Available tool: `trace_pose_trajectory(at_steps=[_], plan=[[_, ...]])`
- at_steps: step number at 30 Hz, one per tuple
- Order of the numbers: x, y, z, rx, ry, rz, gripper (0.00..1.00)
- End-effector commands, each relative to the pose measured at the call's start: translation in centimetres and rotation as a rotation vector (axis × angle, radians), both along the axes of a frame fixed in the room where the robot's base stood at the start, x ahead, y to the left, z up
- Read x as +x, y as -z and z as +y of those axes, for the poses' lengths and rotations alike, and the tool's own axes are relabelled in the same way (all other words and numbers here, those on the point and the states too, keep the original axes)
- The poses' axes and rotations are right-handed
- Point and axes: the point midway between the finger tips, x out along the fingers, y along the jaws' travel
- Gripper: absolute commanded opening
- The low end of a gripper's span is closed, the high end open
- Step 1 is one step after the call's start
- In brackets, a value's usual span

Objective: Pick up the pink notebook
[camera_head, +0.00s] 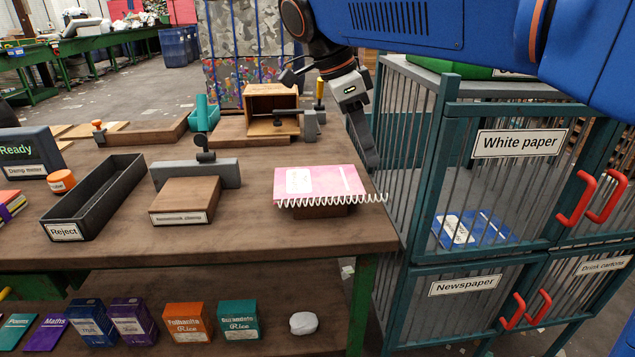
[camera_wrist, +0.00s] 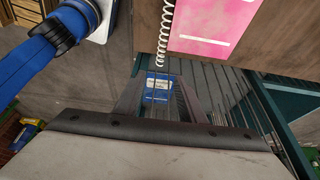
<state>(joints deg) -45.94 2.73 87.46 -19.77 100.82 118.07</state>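The pink notebook (camera_head: 320,181) lies flat on a small brown block (camera_head: 320,211) near the right edge of the wooden table. Its white spiral binding runs along the front edge. In the wrist view the notebook (camera_wrist: 208,28) shows at the top right, its spiral on the left side. My gripper (camera_head: 371,160) points down just beyond the notebook's right end, near the table edge, apart from it. In the wrist view my gripper (camera_wrist: 160,82) has its two dark fingers spread, with nothing between them.
A barred cage with a White paper label (camera_head: 518,143) stands close to the right. On the table are a grey clamp with a labelled wooden block (camera_head: 186,202), a black Reject tray (camera_head: 95,197) and an open wooden box (camera_head: 271,98). Table space before the notebook is clear.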

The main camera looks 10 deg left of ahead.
Motion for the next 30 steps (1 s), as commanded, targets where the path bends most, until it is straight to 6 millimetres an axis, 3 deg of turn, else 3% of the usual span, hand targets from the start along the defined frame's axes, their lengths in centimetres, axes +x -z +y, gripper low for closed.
trace_pose_trajectory(at_steps=[7,30], plan=[[0.4,3.8,-1.5,-0.001,0.001,0.002,0.37],[1.1,9.8,-4.0,0.001,0.0,0.0,0.37]])
